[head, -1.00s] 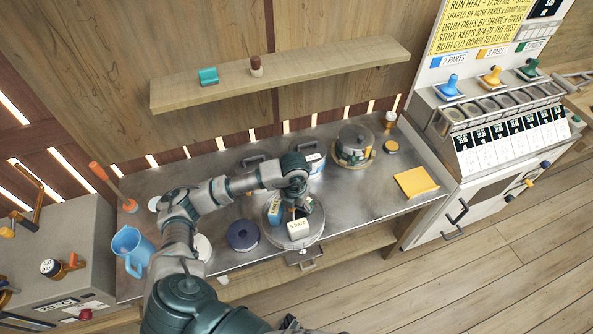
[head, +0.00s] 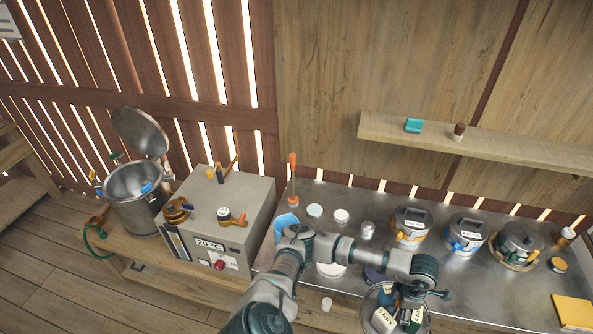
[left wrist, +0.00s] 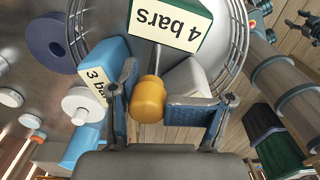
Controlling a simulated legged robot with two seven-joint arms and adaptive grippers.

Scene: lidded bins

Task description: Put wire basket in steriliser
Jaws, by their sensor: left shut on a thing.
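The wire basket (head: 369,299) is a round wire cage holding several labelled blocks, at the bottom right of the head view. Its wire rim (left wrist: 243,45) shows in the left wrist view, around blocks marked "4 bars" and "3 bars" and a pale one. My left gripper (head: 408,298) is over the basket. In the left wrist view its fingers (left wrist: 160,108) are shut on the basket's orange knob, which tops a thin rod. A steel vessel (head: 135,205), apparently the steriliser, stands far left with its round lid (head: 140,131) raised.
A grey box (head: 225,225) marked "20 °C" stands between vessel and metal table (head: 345,190). A blue jug (head: 286,224) and an upright orange-handled tool (head: 292,180) are near the table's left end. Lidded pots (head: 411,225) line the back. A purple spool (head: 373,275) is beside the basket.

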